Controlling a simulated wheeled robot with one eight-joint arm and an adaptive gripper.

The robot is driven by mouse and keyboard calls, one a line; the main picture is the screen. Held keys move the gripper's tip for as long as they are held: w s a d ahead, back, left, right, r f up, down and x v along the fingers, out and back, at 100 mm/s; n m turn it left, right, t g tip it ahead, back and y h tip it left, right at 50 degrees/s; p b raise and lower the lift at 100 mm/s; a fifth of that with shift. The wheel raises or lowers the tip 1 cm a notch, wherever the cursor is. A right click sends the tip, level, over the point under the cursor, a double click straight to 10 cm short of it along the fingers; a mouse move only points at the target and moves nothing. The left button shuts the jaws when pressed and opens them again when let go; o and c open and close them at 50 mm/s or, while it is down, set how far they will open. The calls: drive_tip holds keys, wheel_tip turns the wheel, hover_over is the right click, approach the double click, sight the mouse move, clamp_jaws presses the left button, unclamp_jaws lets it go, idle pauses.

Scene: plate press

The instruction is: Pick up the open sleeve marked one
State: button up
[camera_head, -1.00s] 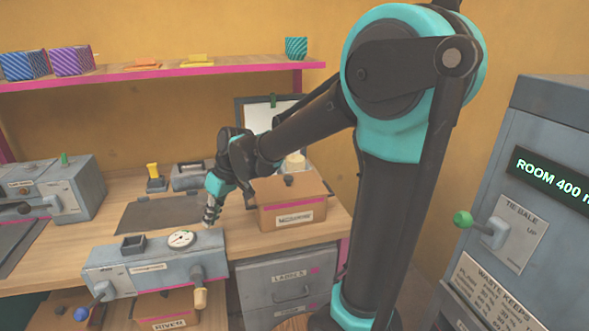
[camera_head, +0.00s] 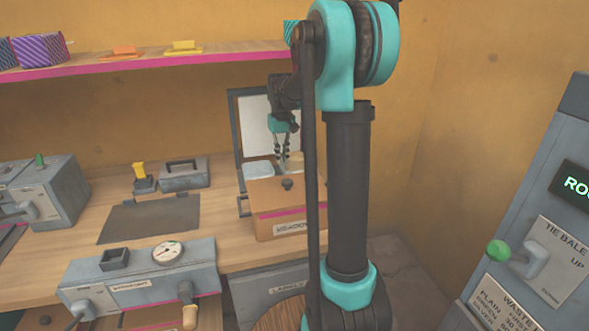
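My gripper (camera_head: 283,156) points down at the back of the table, above the rear of a brown box (camera_head: 262,222) with a front label. Its two dark fingers look apart, with no clear object between them. A pale, greyish-white item (camera_head: 258,169) shows just left of the fingertips, at the back of the box. I cannot tell whether it is a sleeve, and no mark "one" is readable on it. My arm hides the right side of the box and part of the space behind it.
A framed white panel (camera_head: 256,138) stands behind the box. A grey machine with a gauge (camera_head: 166,253) is at the front, with a dark mat (camera_head: 150,218) behind it. A pink-edged shelf (camera_head: 130,66) runs above. A grey cabinet with a green-knobbed lever (camera_head: 499,251) stands right.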

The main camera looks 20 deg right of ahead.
sight(285, 172)
drive_tip(key=shift+w+d+f, duration=0.15)
drive_tip(key=shift+d, duration=0.35)
drive_tip(key=shift+w+f, duration=0.1)
drive_tip(key=shift+f, duration=0.25)
drive_tip(key=shift+d+f, duration=0.1)
drive_tip(key=shift+f, duration=3.1)
clamp_jaws()
drive_tip(key=shift+r, duration=0.15)
